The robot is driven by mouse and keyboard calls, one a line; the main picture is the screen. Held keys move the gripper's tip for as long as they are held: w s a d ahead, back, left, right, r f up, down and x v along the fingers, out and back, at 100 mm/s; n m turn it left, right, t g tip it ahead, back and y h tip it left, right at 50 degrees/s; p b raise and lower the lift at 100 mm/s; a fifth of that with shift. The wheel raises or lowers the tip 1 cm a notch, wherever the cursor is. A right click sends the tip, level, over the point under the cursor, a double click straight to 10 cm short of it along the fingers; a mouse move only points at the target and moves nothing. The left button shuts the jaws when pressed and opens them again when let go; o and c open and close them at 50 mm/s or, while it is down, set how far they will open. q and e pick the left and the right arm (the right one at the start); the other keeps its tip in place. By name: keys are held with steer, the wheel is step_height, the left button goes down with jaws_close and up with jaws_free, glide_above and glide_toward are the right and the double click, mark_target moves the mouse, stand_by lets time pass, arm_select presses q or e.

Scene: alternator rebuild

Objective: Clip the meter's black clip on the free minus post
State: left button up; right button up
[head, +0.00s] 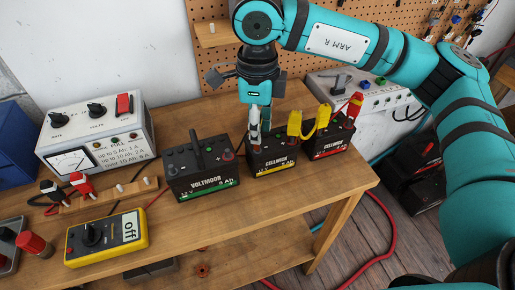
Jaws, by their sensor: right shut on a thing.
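My right gripper (257,120) points down over the left end of the middle battery (275,160), which has a yellow band. It is shut on a small dark clip, mostly hidden by the fingers; the post beneath is covered, and I cannot tell whether the clip touches it. The yellow meter (105,237), its display reading "off", lies at the front left. A red clip (354,106) sits on the red-banded battery (328,142). A yellow jumper (316,121) links the middle battery and the red-banded one. My left gripper is not in view.
A green-banded battery (202,170) with a handle stands left of the middle one. A charger (97,130) is at the back left. A black clip (50,188) and a red clip (81,184) rest on a wooden rail (115,198). The bench front (250,213) is clear.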

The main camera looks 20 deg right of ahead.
steer(key=shift+f, duration=0.45)
steer(key=o, duration=0.9)
steer(key=shift+r, duration=0.1)
step_height(320, 180, up, 8)
steer(key=p, duration=0.4)
steer(key=shift+r, duration=0.25)
